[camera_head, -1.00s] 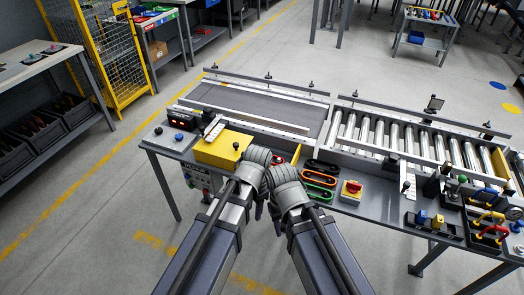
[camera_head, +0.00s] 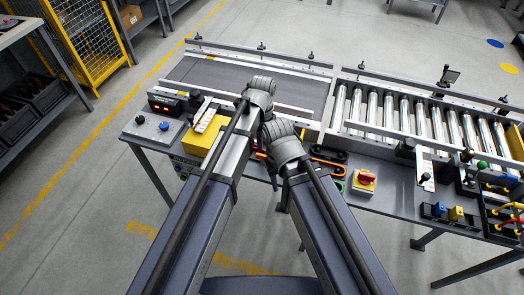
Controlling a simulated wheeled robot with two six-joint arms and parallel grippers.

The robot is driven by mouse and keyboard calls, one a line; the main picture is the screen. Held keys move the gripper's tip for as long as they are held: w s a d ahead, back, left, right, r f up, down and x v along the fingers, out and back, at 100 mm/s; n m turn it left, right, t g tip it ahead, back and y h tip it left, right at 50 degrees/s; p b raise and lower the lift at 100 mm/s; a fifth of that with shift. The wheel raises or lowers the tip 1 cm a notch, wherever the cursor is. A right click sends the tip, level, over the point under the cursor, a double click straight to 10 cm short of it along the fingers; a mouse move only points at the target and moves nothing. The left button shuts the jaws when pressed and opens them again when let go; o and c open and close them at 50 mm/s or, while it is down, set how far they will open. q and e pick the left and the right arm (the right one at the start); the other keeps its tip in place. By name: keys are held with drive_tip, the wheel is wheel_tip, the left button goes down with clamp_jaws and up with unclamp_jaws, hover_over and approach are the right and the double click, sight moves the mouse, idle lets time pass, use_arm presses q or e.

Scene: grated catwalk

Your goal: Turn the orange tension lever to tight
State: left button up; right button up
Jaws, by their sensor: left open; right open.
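I cannot make out the orange tension lever for sure; my arms cover part of the bench front. A small orange part shows beside the yellow box (camera_head: 198,139), partly behind my arms. My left gripper (camera_head: 264,103) is over the near edge of the grey belt (camera_head: 220,82), to the right of the yellow box. Its fingers are mostly hidden behind its wrist. My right gripper (camera_head: 272,163) is lower, over the bench's front edge, left of the oval loops, with its dark fingers pointing down. Neither gripper visibly holds anything.
Orange, black and green oval loops (camera_head: 328,168) lie right of my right gripper. Beyond them are a red-and-yellow switch (camera_head: 365,181) and a white plate with a black-knobbed lever (camera_head: 425,174). A roller conveyor (camera_head: 410,112) fills the back right.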

sight(262, 155)
use_arm(q)
wheel_tip(262, 155, down, 8)
drive_tip(key=b, duration=0.7)
drive_tip(key=shift+r, duration=0.2)
clamp_jaws()
